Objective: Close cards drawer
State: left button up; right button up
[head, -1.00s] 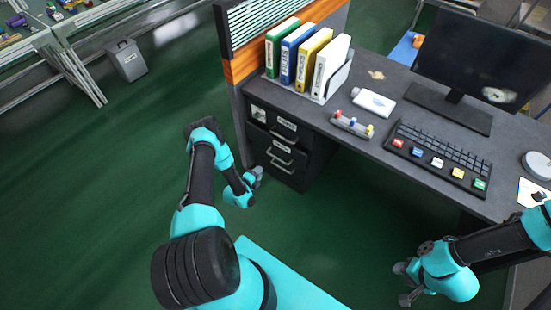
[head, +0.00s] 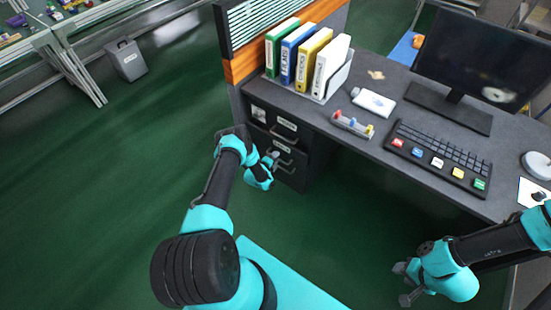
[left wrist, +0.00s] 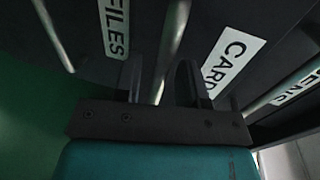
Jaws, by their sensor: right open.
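The cards drawer (left wrist: 262,85) shows in the left wrist view as a dark front with a white CARDS label (left wrist: 232,55), between the FILES and PENS fronts. In the head view it belongs to the dark drawer unit under the desk's left end, and how far it stands out is hard to tell. My left gripper (head: 275,156) is at the drawer fronts. In the left wrist view its fingers (left wrist: 160,80) stand apart, with a metal handle bar (left wrist: 177,30) showing between them; contact is unclear. My right gripper (head: 404,284) is open and empty, low in front of the desk.
The desk (head: 335,110) bears binders (head: 303,58), a small holder with coloured pegs (head: 352,125), a keyboard (head: 440,155) and a monitor (head: 485,60). A grey bin (head: 126,60) stands far left. The green floor left of the drawers is clear.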

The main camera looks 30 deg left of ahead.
pick_arm(q)
jog(key=shift+w, duration=0.1)
jog(key=shift+c, duration=0.2)
grip_shut()
dwell(0.4)
